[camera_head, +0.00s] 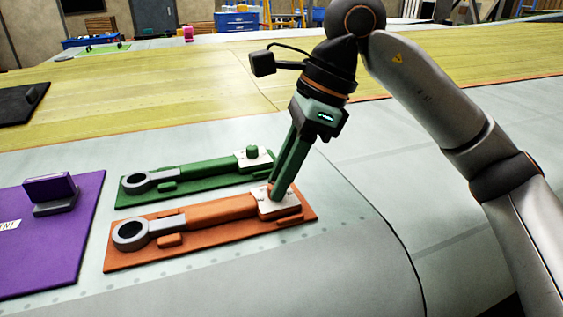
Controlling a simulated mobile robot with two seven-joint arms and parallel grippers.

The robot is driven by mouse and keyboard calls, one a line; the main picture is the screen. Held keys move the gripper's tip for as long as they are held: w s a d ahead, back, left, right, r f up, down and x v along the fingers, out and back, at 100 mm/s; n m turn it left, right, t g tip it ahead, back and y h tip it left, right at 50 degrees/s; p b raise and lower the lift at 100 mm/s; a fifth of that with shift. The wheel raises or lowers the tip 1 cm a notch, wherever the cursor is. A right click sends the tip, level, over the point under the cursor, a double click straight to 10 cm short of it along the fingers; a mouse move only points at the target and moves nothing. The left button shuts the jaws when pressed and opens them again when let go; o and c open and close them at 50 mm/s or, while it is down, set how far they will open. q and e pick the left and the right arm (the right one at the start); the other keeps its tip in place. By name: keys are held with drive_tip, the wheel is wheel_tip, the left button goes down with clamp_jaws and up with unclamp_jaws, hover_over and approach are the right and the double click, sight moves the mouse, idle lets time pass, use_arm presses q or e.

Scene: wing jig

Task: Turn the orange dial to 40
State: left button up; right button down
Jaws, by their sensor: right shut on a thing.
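The orange dial unit lies on an orange base plate (118,262) on the pale wing surface. It has an orange bar (222,209), a grey ring (130,234) at the left end and a white scale plate (287,208) at the right end. My right gripper (276,191) reaches down to that white plate, its fingers shut on the small orange knob there. The fingers largely hide the knob, and the scale marks are too small to read. My left gripper is not in view.
A similar green unit (205,172) with a green knob (252,152) lies just behind the orange one, close to my right fingers. A purple board (62,245) with a raised purple block lies at the left. A black board (18,103) lies farther back. The wing surface to the right is clear.

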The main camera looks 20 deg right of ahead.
drive_tip(key=shift+r+n+p, duration=0.15)
drive_tip(key=shift+n+p, duration=0.15)
drive_tip(key=shift+n, duration=0.2)
drive_tip(key=shift+w+n+g+p, duration=0.15)
drive_tip(key=shift+n+g+p, duration=0.45)
drive_tip(key=shift+n, duration=0.3)
drive_tip(key=n+g+p, duration=0.1)
drive_tip(key=n+p, duration=0.1)
drive_tip(key=n, duration=0.1)
drive_tip(key=shift+w+n, duration=0.1)
drive_tip(key=shift+n, duration=0.2)
drive_tip(key=shift+w+a+n+g+h+p, duration=0.1)
drive_tip(key=shift+n+g+h+p, duration=0.3)
drive_tip(key=shift+n+g+p, duration=0.55)
drive_tip(key=shift+n+p, duration=0.3)
drive_tip(key=shift+n, duration=0.55)
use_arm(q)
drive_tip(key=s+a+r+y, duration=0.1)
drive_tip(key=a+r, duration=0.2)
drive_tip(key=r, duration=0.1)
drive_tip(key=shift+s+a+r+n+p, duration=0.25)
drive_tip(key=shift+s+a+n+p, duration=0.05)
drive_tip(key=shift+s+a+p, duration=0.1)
use_arm(e)
drive_tip(key=shift+w+n+h, duration=0.1)
drive_tip(key=shift+n+h, duration=0.2)
drive_tip(key=shift+n, duration=0.4)
